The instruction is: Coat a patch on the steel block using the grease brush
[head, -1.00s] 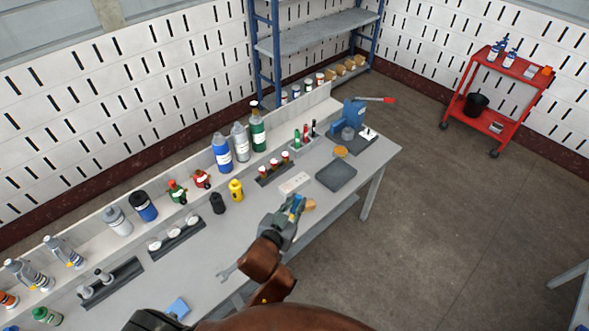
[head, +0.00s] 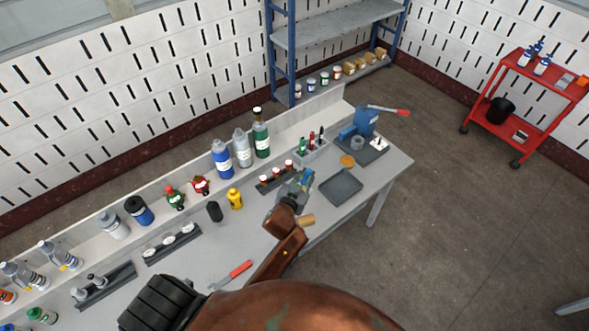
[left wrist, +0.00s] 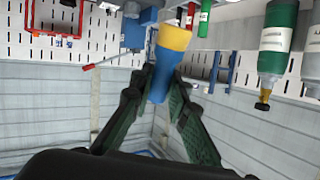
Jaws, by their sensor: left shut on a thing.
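My left gripper (head: 302,183) is shut on a blue handle with a wide yellow end, which looks like the grease brush. In the left wrist view the brush (left wrist: 158,74) sticks out between the fingers, yellow end away from the palm. The gripper is over the bench, left of a dark grey tray-like slab (head: 341,187). I cannot surely pick out the steel block; a pale block on the bench is mostly hidden behind the gripper. A round orange-yellow thing (head: 347,161), perhaps a grease tin, lies behind the slab. My right gripper is not in view.
A blue press with a red-tipped lever (head: 367,122) stands at the bench's far right. Bottles (head: 222,160) line the back edge. A rack with red-capped jars (head: 275,177) is left of the gripper. A tan piece (head: 307,220) lies near the front edge.

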